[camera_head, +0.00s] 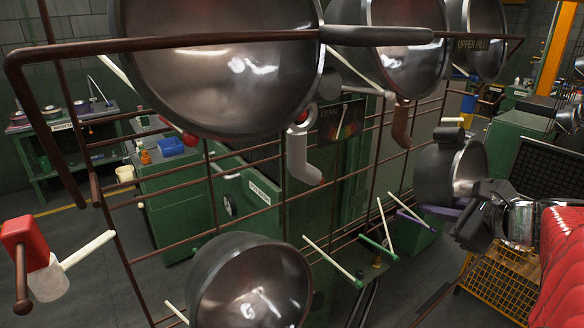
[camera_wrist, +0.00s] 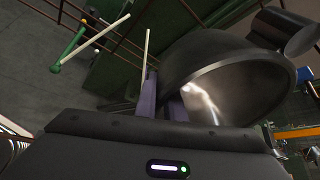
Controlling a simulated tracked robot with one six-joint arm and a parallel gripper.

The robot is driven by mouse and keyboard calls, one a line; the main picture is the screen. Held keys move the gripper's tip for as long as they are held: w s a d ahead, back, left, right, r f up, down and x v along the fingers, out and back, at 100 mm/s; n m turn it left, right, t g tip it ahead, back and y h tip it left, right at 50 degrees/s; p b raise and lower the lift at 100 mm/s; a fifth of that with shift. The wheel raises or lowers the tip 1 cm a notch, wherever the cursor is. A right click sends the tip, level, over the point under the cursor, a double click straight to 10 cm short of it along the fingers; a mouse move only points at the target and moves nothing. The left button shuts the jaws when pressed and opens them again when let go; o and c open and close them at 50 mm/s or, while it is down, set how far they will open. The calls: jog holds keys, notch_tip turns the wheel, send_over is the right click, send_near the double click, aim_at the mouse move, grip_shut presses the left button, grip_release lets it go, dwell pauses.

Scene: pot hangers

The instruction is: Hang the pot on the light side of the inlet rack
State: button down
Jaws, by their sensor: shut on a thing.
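A dark metal pot (camera_head: 462,168) is at the right of the head view, with its open mouth facing right. It fills the upper right of the wrist view (camera_wrist: 230,85), its dark handle (camera_wrist: 285,32) sticking up. My gripper (camera_head: 422,212) is shut on the pot at its lower edge; its purple fingers (camera_wrist: 163,98) show in the wrist view. The exact grip on the wall is partly hidden. The brown wire rack (camera_head: 330,232) stands left of the pot. Cream pegs with green ends (camera_head: 332,262) stick out from it, apart from the pot.
Large pots hang across the top (camera_head: 225,75) and middle (camera_head: 400,55) of the head view. Another pot (camera_head: 250,285) is low in front of the rack. A curved grey handle (camera_head: 299,155) hangs down. A yellow crate (camera_head: 500,285) stands at lower right. Grey floor shows below.

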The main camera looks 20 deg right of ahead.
jog(key=shift+w+a+f, duration=0.1)
jog(key=shift+w+a, duration=0.1)
jog(key=shift+w, duration=0.35)
jog(key=shift+w+a+f, duration=0.25)
jog(key=shift+w+f, duration=0.45)
jog(key=shift+f, duration=0.2)
jog(key=shift+w+a+f, duration=0.25)
jog(key=shift+w+f, duration=0.4)
jog(key=shift+f, duration=0.2)
jog(key=c, duration=1.8)
grip_release()
jog(key=shift+f, duration=0.1)
jog(key=shift+o, duration=0.2)
jog(key=shift+s+f, duration=0.1)
